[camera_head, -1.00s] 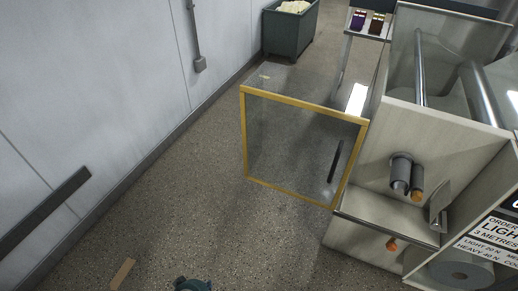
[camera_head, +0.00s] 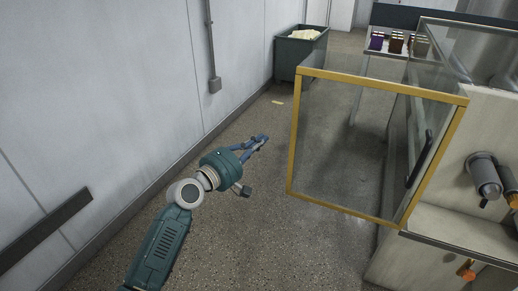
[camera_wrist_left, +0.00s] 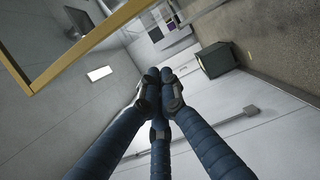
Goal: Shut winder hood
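The winder hood, a clear panel in a yellow frame (camera_head: 293,140), stands swung open, out to the left of the pale winder machine (camera_head: 460,200). Its dark handle (camera_head: 415,165) shows toward the panel's right side. My left gripper (camera_head: 264,139) is left of the frame, apart from it, with its fingers pointing away from me. In the left wrist view the blue fingertips (camera_wrist_left: 160,80) meet with nothing between them, and part of the yellow frame (camera_wrist_left: 85,45) shows at upper left. My right gripper is out of view.
A grey wall (camera_head: 110,90) runs along the left, with a dark rail (camera_head: 50,228) on it. A dark bin (camera_head: 300,55) stands behind. A small table with coloured packs (camera_head: 390,42) is behind the hood.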

